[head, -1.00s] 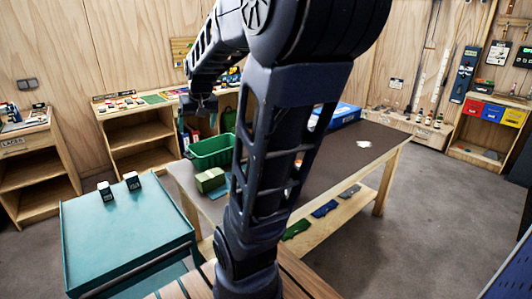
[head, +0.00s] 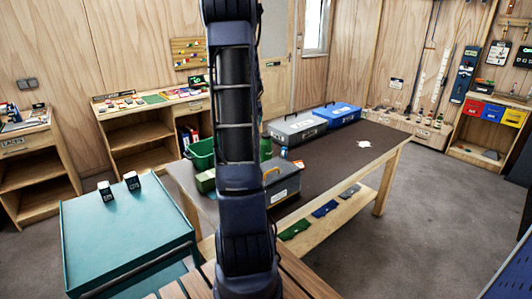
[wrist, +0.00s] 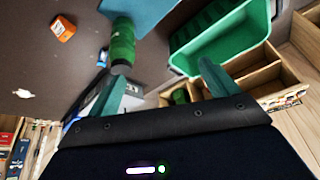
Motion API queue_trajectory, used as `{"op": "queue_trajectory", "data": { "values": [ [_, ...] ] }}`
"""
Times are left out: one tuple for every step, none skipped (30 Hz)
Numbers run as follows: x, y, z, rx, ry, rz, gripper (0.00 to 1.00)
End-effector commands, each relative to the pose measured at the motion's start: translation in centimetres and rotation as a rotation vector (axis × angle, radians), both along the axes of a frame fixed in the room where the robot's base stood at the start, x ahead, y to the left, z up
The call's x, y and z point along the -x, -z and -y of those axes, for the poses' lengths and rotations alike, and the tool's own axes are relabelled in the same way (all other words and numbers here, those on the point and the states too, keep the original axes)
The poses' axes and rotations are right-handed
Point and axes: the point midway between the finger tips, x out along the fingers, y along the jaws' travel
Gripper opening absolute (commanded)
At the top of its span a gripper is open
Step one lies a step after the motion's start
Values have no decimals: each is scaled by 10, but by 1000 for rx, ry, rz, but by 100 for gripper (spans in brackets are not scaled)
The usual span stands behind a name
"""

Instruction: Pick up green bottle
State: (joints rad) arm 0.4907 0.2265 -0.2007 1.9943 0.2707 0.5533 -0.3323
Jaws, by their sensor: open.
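The green bottle (wrist: 123,42) is at the upper left of the wrist view, beyond the tip of my left-hand finger and apart from it. In the head view, a green shape (head: 265,148) on the dark table just right of my arm looks like the same bottle, partly hidden by the arm. My gripper (wrist: 158,68) is open with its two teal fingers apart and nothing held between them. In the head view my gripper is hidden behind my arm.
A green bin (wrist: 220,35) is right of the bottle in the wrist view. An orange item (wrist: 62,28) lies left. On the dark table (head: 345,155) stand a grey toolbox (head: 298,126), a blue case (head: 337,114) and a nearer dark toolbox (head: 283,186). The table's right part is mostly clear.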

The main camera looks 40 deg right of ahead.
Motion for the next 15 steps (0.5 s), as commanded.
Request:
{"op": "queue_trajectory", "data": {
  "values": [
    [0, 14, 22, 3, 23, -9, 86],
    [0, 21, 33, 8, 34, -11, 86],
    [-1, 29, 46, 13, 47, -14, 86],
    [-1, 35, 56, 16, 57, -16, 86],
    [0, 41, 64, 17, 65, -19, 86],
    [0, 47, 75, 23, 75, -21, 86],
    [0, 51, 82, 26, 81, -23, 86],
    [1, 55, 88, 29, 87, -24, 86],
    [2, 60, 95, 31, 93, -26, 86],
    [3, 62, 99, 33, 97, -28, 86],
    [3, 64, 102, 34, 99, -28, 86],
    [3, 67, 105, 36, 102, -29, 86],
    [3, 68, 107, 37, 105, -29, 86],
    [3, 69, 108, 37, 105, -29, 86],
    [2, 71, 109, 38, 106, -30, 86]
  ]
}}
